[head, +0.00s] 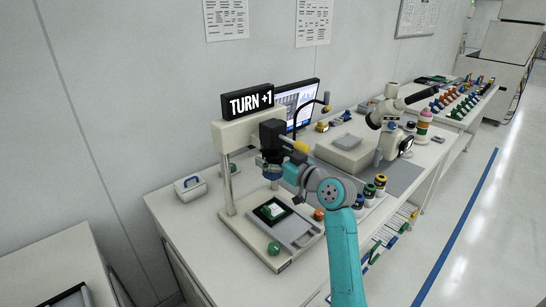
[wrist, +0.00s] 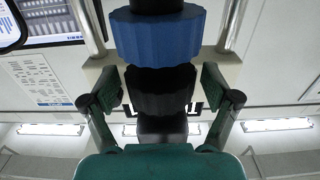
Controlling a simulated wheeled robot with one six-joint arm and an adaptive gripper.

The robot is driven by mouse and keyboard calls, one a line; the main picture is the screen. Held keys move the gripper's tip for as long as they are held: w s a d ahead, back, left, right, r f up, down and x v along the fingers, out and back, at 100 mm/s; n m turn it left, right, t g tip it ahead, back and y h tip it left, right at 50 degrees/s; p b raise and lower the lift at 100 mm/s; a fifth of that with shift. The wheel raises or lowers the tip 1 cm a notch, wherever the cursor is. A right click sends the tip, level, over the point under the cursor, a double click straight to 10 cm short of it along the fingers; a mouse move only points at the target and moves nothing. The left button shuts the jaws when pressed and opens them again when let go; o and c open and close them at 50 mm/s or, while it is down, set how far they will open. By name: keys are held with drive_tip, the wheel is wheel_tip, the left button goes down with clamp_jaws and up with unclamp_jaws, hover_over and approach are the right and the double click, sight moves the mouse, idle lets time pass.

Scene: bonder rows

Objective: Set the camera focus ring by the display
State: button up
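The display (head: 248,103) stands on top of the camera stand and reads "TURN +1". The black camera (head: 272,135) hangs from the stand's crossbar. Under it, a blue ribbed ring (head: 271,173) shows in the head view. In the upside-down wrist view, the blue ring (wrist: 158,36) and a black ribbed ring (wrist: 160,92) sit one beside the other on the lens. My gripper (wrist: 162,86) is open, its two pads either side of the black ring with a gap at each side. In the head view my gripper (head: 290,173) is at the lens, fingertips partly hidden.
A monitor (head: 300,98) stands behind. Several dark jars, a beige box (head: 345,152) and a microscope (head: 392,120) are to the right.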

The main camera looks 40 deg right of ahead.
drive_tip(key=s, duration=1.2)
drive_tip(key=shift+d, duration=0.2)
idle(0.4)
